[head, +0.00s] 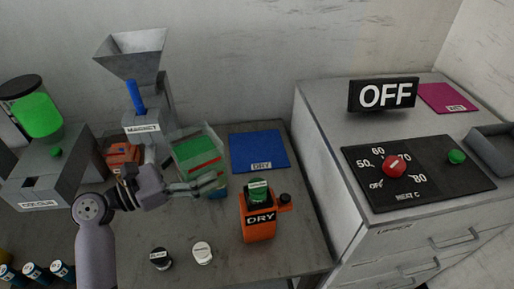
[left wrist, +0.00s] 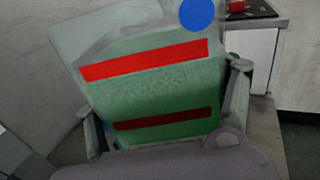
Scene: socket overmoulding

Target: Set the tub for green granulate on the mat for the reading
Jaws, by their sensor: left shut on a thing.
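The clear tub (head: 197,150) holds green contents and has red stripes on its wall. My left gripper (head: 212,186) is shut on it, in front of the grey machine marked MAGNET. In the left wrist view the tub (left wrist: 165,98) fills the middle, between the two fingers (left wrist: 165,115), with two red bands and a blue disc near its top. The tub looks tilted in the head view; its underside is hidden. A blue mat (head: 258,151) marked DRY lies bare just right of the tub. A magenta mat (head: 447,97) with a small label lies on the cabinet. My right gripper is not in view.
Two small round pots (head: 202,253) stand near the front. The MAGNET machine (head: 150,115) and the COLOUR machine (head: 45,175) stand left. The cabinet right bears an OFF sign (head: 384,95) and a heat panel (head: 440,180).

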